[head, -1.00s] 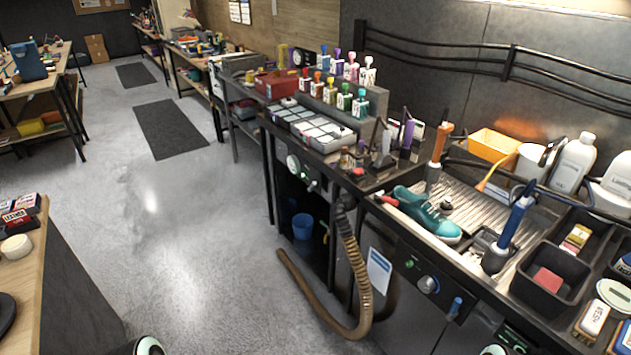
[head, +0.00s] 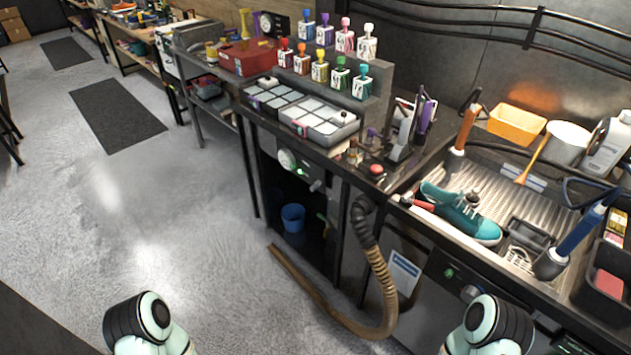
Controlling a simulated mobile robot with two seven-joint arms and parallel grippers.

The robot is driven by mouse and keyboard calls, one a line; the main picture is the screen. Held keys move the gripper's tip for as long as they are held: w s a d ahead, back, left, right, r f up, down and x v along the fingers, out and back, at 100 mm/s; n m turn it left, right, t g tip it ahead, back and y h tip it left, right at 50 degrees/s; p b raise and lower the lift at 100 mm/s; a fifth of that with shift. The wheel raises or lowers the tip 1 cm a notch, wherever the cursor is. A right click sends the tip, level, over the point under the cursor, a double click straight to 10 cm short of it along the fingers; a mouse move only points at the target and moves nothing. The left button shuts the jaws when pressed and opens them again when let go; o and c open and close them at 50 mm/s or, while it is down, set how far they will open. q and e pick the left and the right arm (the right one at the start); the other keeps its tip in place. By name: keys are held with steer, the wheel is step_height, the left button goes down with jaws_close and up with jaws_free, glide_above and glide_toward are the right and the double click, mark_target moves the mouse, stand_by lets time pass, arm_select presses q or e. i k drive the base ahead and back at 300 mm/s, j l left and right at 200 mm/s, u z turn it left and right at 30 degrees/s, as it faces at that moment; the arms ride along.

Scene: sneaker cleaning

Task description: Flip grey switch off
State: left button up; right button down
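A small light-grey lever (head: 315,186) sticks out from the dark front panel below the bench top, beside a round pale dial (head: 287,160). It looks like the grey switch, but it is too small to tell its position. A second panel below the sink has a green light (head: 449,273) and a round knob (head: 470,292). Parts of my two arms show at the bottom edge, but neither gripper is in view.
A teal sneaker (head: 460,213) lies in the ribbed metal sink. A brown hose (head: 378,275) hangs from the bench front and curves over the floor. A blue bucket (head: 293,217) stands in the open bay.

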mark_target(317, 184)
steer(key=i+j+z, duration=0.1)
steer(key=i+j, duration=0.15)
steer(key=i+j+z, duration=0.1)
steer(key=j, duration=0.3)
steer(key=i+j, duration=0.35)
steer(key=i+j+z, duration=0.15)
steer(key=j, duration=0.25)
